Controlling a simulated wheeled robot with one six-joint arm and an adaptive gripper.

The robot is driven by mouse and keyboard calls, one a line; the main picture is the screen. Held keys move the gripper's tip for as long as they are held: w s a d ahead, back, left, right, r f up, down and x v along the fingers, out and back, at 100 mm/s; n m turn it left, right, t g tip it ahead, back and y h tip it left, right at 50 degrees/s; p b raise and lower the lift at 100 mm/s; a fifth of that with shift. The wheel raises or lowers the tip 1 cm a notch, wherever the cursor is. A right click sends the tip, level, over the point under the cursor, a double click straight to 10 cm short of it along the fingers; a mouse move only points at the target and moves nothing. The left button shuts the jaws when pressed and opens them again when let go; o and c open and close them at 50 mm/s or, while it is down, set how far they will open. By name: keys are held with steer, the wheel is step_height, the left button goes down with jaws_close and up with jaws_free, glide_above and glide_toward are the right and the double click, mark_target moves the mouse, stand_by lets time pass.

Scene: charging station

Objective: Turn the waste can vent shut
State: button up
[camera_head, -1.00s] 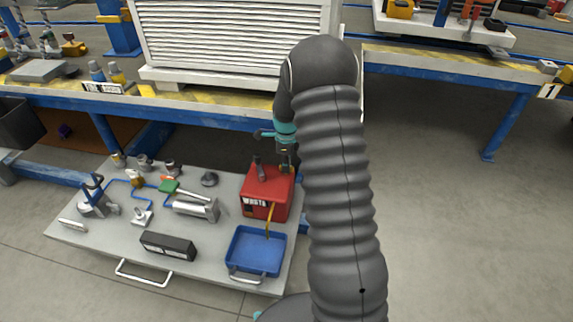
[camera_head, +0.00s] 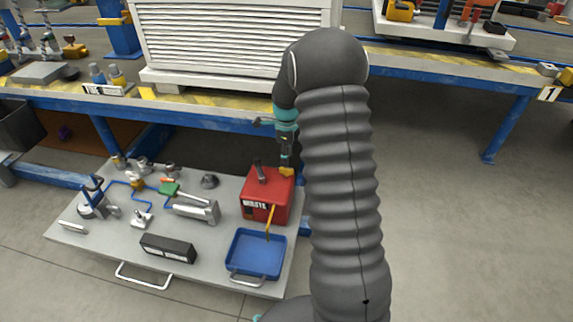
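The red waste can (camera_head: 262,207), marked with a white-lettered label, stands at the right end of the grey tray. A dark upright handle or spout (camera_head: 260,170) is on its top. A small yellow-orange piece, which looks like the vent (camera_head: 286,171), shows at the can's top back right. My gripper (camera_head: 286,163) hangs pointing down just above that piece. It is small and dark here, and I cannot tell whether its fingers are open or touching the vent. My arm hides the area right of the can.
A blue drip pan (camera_head: 256,253) sits in front of the can, with a yellow hose (camera_head: 270,217) running down towards it. The grey tray (camera_head: 110,238) holds several fittings and a black box (camera_head: 168,247). A blue-framed bench (camera_head: 200,117) stands close behind my gripper.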

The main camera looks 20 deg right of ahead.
step_height(320, 180, up, 6)
steer(key=shift+r, duration=0.2)
stand_by(0.5)
steer(key=s+a+r+n+t+p, duration=0.1)
steer(key=s+a+r+n, duration=0.3)
steer(key=s, duration=0.7)
steer(key=s+a+r+n+t+p, duration=0.1)
steer(key=s+a+r+n, duration=0.3)
steer(key=s+r+n, duration=0.5)
steer(key=s+a+r+n+t+p, duration=0.1)
steer(key=s+a+r+n+t, duration=0.2)
steer(key=s+n, duration=0.9)
steer(key=shift+s+a+r+t, duration=0.3)
steer(key=shift+s+a+r, duration=0.45)
steer(key=shift+r, duration=1.15)
